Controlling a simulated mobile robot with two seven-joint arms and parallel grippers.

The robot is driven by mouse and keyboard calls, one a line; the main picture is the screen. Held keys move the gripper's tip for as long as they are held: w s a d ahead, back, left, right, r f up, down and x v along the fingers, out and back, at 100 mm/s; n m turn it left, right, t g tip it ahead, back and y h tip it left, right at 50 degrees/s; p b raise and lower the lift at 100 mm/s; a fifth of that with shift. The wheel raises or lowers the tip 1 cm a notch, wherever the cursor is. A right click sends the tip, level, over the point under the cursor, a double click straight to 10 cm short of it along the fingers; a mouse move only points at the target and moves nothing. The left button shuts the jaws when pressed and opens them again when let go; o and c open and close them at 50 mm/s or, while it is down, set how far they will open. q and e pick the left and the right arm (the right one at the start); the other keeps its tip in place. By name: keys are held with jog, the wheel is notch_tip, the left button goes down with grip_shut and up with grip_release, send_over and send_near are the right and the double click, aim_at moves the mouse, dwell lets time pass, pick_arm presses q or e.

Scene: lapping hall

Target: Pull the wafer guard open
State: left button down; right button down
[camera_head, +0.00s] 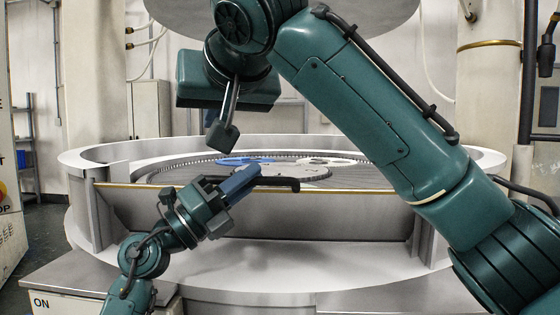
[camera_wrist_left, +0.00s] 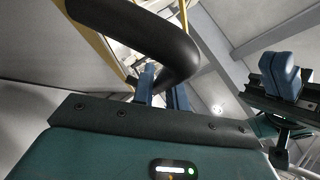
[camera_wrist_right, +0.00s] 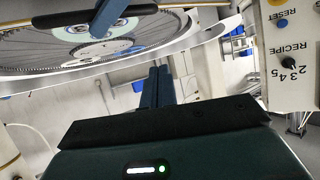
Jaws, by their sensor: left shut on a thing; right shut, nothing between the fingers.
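The wafer guard (camera_head: 300,216) is a pale panel with a gold top edge across the front of the round machine. In the head view it looks tilted, and how far it is open is hard to tell. Its black bar handle (camera_head: 281,184) runs along the top edge. My left gripper (camera_head: 241,183) is shut on the handle near its left end; the handle (camera_wrist_left: 180,42) also fills the upper left wrist view, crossing the blue fingers. My right gripper (camera_head: 224,136) hangs above and behind the guard, shut and empty. Its blue fingers (camera_wrist_right: 158,86) are together in the right wrist view.
Behind the guard lies a toothed lapping plate (camera_head: 180,174) with a blue disc (camera_head: 235,160). A large round platen (camera_head: 370,14) hangs above. A panel with RESET and RECIPE controls (camera_wrist_right: 292,85) stands at the right wrist view's right. My right arm crosses the head view's right half.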

jog(key=s+d+r+m+h, duration=0.1)
jog(key=d+r+m+h, duration=0.1)
jog(key=d+m+h, duration=0.55)
jog(key=w+f, duration=0.2)
jog(key=w+f+n, duration=0.1)
jog(key=w+f, duration=0.1)
jog(key=w, duration=0.1)
jog(key=w+d+f+n+y, duration=0.1)
jog(key=w, duration=0.1)
jog(key=shift+w+f, duration=0.35)
jog(key=shift+f, duration=0.05)
jog(key=f, duration=0.1)
jog(key=s+f, duration=0.1)
jog(key=f, duration=0.1)
jog(key=shift+s+f, duration=0.15)
jog(key=shift+s, duration=0.1)
pick_arm(q)
jog(key=shift+a+r, duration=0.1)
pick_arm(e)
jog(key=shift+s+f, duration=0.5)
jog(key=shift+s, duration=0.15)
